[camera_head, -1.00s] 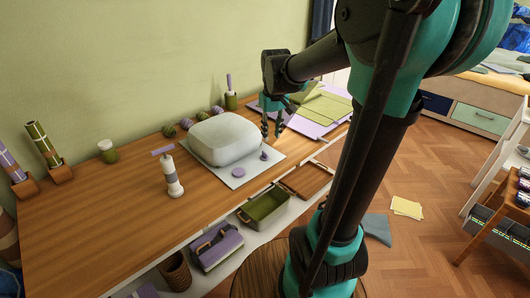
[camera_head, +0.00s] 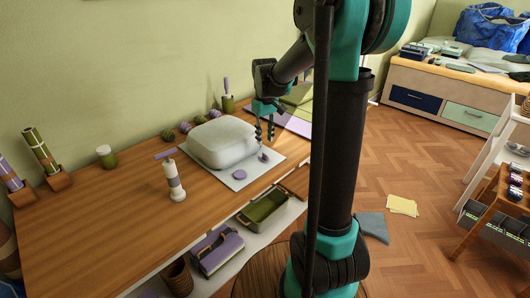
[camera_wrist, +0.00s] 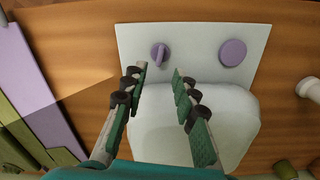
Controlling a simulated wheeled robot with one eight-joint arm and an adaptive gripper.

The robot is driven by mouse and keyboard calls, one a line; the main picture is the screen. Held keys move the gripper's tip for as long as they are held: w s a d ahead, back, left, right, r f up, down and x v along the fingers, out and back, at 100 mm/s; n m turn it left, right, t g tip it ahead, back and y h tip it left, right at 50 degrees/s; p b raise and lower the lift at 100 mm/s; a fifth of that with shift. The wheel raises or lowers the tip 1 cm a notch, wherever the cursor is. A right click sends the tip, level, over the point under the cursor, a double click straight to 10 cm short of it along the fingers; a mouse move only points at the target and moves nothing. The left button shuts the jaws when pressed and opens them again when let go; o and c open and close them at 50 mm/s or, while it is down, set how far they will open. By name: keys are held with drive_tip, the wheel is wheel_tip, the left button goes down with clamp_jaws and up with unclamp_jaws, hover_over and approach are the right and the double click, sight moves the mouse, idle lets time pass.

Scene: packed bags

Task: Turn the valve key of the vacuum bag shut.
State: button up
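The vacuum bag (camera_head: 220,141) is a pale grey, puffed-up cushion shape on a white mat (camera_head: 236,185). It also shows in the wrist view (camera_wrist: 205,135). The valve key (camera_head: 263,156) is a small purple knob with an upright fin on the mat at the bag's edge. In the wrist view, the key (camera_wrist: 159,54) stands just beyond my fingertips. A flat purple disc (camera_wrist: 232,52) lies to its right. My gripper (camera_wrist: 158,70) is open and empty, its fingers apart on either side of the key's line. In the head view, my gripper (camera_head: 264,139) hangs above the key.
A white and purple pump-like bottle (camera_head: 173,181) stands left of the mat. Several rolled balls (camera_head: 185,127) and a green cup (camera_head: 228,103) sit behind the bag. Purple and green sheets (camera_head: 294,122) lie to the right.

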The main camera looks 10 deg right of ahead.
sight(265, 154)
wheel_tip(265, 154, down, 7)
drive_tip(key=shift+f, duration=0.1)
idle(0.4)
clamp_jaws()
